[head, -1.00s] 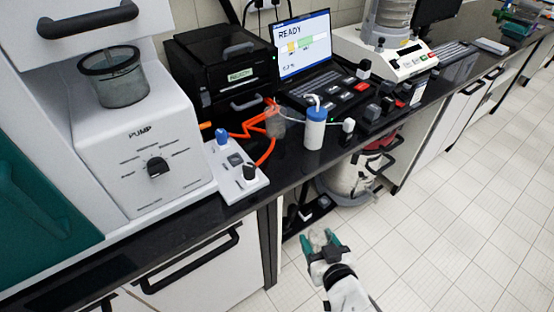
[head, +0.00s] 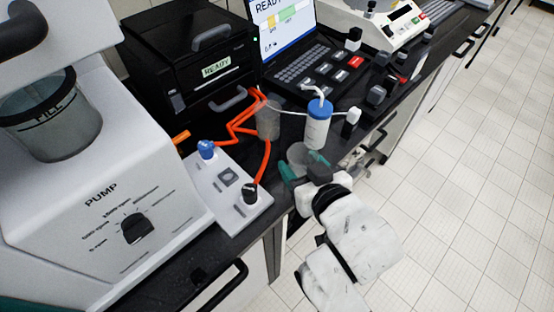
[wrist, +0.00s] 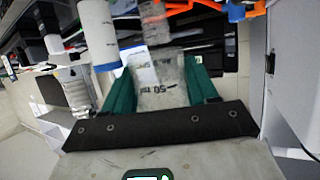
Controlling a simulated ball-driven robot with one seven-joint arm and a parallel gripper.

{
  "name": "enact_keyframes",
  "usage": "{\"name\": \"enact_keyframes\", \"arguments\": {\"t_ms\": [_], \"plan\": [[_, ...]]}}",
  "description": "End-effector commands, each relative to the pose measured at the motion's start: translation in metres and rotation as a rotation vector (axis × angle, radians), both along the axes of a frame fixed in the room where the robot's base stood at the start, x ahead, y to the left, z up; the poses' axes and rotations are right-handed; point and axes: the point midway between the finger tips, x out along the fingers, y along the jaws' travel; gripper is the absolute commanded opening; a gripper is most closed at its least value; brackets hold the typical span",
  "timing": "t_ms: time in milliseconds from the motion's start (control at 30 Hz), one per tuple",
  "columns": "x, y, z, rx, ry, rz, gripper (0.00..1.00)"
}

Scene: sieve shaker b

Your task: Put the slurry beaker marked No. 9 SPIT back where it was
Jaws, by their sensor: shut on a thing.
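A small translucent grey beaker (head: 301,154) is between the teal fingers of my gripper (head: 303,172), at the front edge of the black bench. In the wrist view the same beaker (wrist: 160,92) fills the gap between the two fingers (wrist: 160,88). A "50 ml" mark shows on it, and a white label with blurred print shows near its upper part; I cannot read No. 9 SPIT. My gripper is shut on this beaker. Another translucent grey cup (head: 268,118) stands on the bench beside orange tubing, behind and left of my gripper.
A white bottle with a blue cap (head: 318,124) stands just behind my gripper. A white valve plate (head: 230,188) with knobs lies to its left, with orange tubing (head: 240,120) behind. The pump (head: 120,220), black box (head: 190,55) and laptop (head: 285,40) crowd the bench.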

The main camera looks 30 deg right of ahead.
Motion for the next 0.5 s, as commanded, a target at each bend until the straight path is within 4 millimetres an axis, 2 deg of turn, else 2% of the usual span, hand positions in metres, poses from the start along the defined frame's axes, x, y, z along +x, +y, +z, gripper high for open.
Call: {"name": "enact_keyframes", "arguments": {"t_ms": [33,200,300,500], "plan": [[0.013,0.000,-0.003,-0.001,-0.002,-0.001,0.28],[0.050,0.000,-0.023,-0.003,0.001,-0.001,0.28],[0.064,0.000,-0.043,-0.003,0.002,-0.002,0.28],[0.084,0.001,-0.068,-0.002,0.000,-0.001,0.28]]}}
